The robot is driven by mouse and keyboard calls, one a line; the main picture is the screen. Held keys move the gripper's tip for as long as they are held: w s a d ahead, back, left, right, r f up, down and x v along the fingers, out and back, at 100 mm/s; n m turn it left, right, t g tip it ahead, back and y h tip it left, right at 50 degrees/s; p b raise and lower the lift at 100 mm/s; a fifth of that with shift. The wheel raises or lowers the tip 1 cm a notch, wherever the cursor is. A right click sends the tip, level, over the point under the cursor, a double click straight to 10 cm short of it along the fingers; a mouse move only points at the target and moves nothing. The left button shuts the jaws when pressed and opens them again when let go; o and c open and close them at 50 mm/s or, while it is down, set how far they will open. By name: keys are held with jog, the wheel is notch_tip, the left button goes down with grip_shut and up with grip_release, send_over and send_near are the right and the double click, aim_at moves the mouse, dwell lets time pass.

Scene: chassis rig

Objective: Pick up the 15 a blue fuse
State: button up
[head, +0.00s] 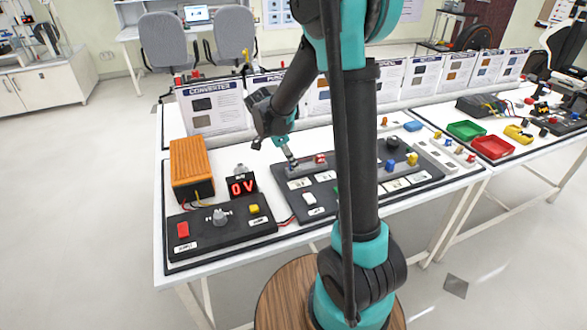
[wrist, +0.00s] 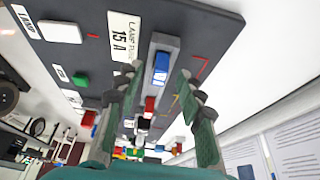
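The blue fuse (wrist: 161,67) sits in a grey holder (wrist: 166,45) on the dark board, beside the label marked 15 A (wrist: 122,38), in the wrist view. My gripper (wrist: 161,72) is open, with one finger on each side of the fuse's line. The fingertips appear close to the fuse; I cannot tell whether they touch it. In the head view my gripper (head: 291,161) points down at the left end of the board (head: 300,185). The fuse cannot be made out clearly there. A red fuse (head: 320,158) stands to the right; it also shows between the fingers in the wrist view (wrist: 150,106).
Another blue piece (head: 390,165), a yellow piece (head: 412,159) and a black knob (head: 393,142) are on the board's right. A supply panel (head: 222,222), a voltage display (head: 242,186) and an orange box (head: 191,163) stand left. Upright information cards (head: 212,106) line the back.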

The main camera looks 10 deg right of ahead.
jog(key=shift+d+f, duration=0.15)
jog(key=shift+f, duration=0.15)
jog(key=shift+c, duration=0.3)
grip_shut()
jog(key=shift+r, duration=0.15)
